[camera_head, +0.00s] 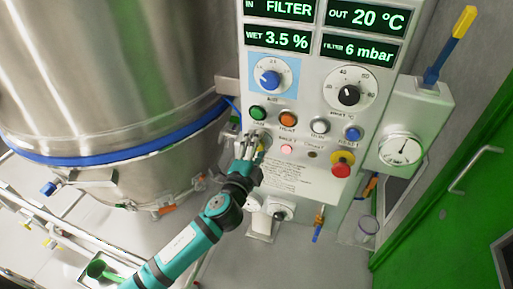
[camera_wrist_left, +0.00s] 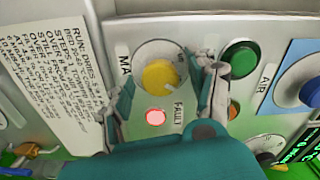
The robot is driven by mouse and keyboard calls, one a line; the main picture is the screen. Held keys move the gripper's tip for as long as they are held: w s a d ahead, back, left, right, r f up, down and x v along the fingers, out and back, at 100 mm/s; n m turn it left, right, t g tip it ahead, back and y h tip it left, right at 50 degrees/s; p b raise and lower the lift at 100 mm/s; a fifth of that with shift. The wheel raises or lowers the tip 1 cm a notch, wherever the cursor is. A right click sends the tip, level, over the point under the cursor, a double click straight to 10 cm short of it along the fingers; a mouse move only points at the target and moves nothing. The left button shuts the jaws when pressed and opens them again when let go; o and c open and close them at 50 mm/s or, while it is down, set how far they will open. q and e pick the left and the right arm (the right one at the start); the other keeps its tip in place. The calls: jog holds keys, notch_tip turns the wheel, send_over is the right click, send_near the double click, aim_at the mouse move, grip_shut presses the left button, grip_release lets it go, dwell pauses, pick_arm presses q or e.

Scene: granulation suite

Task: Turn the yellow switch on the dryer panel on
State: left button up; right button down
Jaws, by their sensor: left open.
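The yellow switch (camera_wrist_left: 160,74) is a round yellow knob on a pale ring, on the dryer panel (camera_head: 372,112). In the head view my left gripper (camera_head: 252,143) is at the panel's lower left and covers most of the switch. In the left wrist view the left gripper's fingers (camera_wrist_left: 168,85) are apart, one on each side of the knob. Whether either finger touches the knob cannot be told. The label by the switch is partly hidden by a finger. My right gripper is not in view.
A green button (camera_head: 258,113) and an orange button (camera_head: 288,118) sit just above my left gripper. A lit red fault lamp (camera_head: 287,149) is close on its right, and a red emergency stop (camera_head: 341,169) is farther right. A steel vessel (camera_head: 110,70) stands at the left.

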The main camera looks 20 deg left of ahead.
pick_arm(q)
jog(key=s, duration=1.2)
jog(key=shift+a, duration=0.2)
jog(key=s+a+f+n+g+b, duration=0.1)
jog(key=s+f+n+g, duration=0.15)
jog(key=f, duration=0.95)
jog(key=s+a+f+n+g+b, duration=0.1)
jog(key=s+a+f+g, duration=0.15)
jog(key=f, duration=1.05)
jog(key=s+f+n+g+b, duration=0.1)
jog(key=s+f+n+g, duration=0.15)
jog(key=f, duration=0.95)
jog(key=s+a+f+n+g+b, duration=0.2)
jog(key=s+f+g, duration=0.3)
jog(key=s+f, duration=0.8)
jog(key=s+f+n+g, duration=0.2)
jog(key=s+f, duration=0.4)
jog(key=s, duration=0.3)
jog(key=s+f+n+g+b, duration=0.1)
jog(key=s+f+n+g, duration=0.1)
jog(key=s+f, duration=0.4)
jog(key=s+n, duration=0.1)
jog(key=s, duration=0.2)
jog(key=shift+s+a+f+y, duration=0.25)
jog(key=shift+s+a+y, duration=0.05)
jog(key=shift+s, duration=0.05)
jog(key=shift+g, duration=0.25)
jog(key=shift+c, duration=0.4)
